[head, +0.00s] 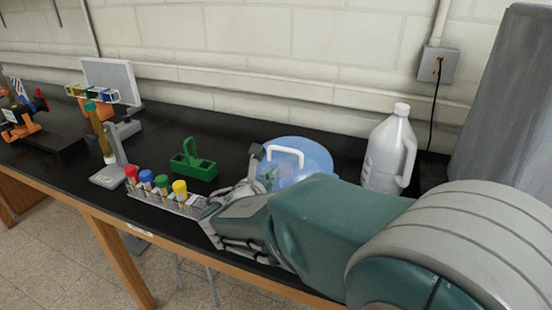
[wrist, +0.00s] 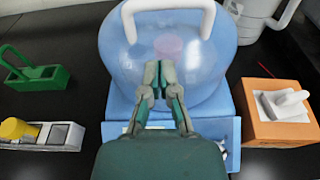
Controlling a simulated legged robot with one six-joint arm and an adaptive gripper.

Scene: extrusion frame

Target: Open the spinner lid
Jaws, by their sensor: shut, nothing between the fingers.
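The spinner (wrist: 112,131) is a light blue machine on the black bench. Its rounded, translucent blue lid (wrist: 125,75) has a white arched handle (wrist: 165,8) on top, and a pinkish patch shows through it. In the head view the lid (head: 318,158) and its white handle (head: 286,151) rise behind my arm, which hides the spinner's base. The lid looks down on the base. My gripper (wrist: 159,66) is shut and empty in front of the lid, below the handle in the wrist view. I cannot tell whether the fingertips touch the lid. My gripper also shows in the head view (head: 258,160).
A green carrier (head: 193,162) and a rack of capped tubes (head: 165,203) stand left of the spinner. A white jug (head: 390,150) stands right of it. An orange box (wrist: 283,129) with white contents sits close by on the right in the wrist view.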

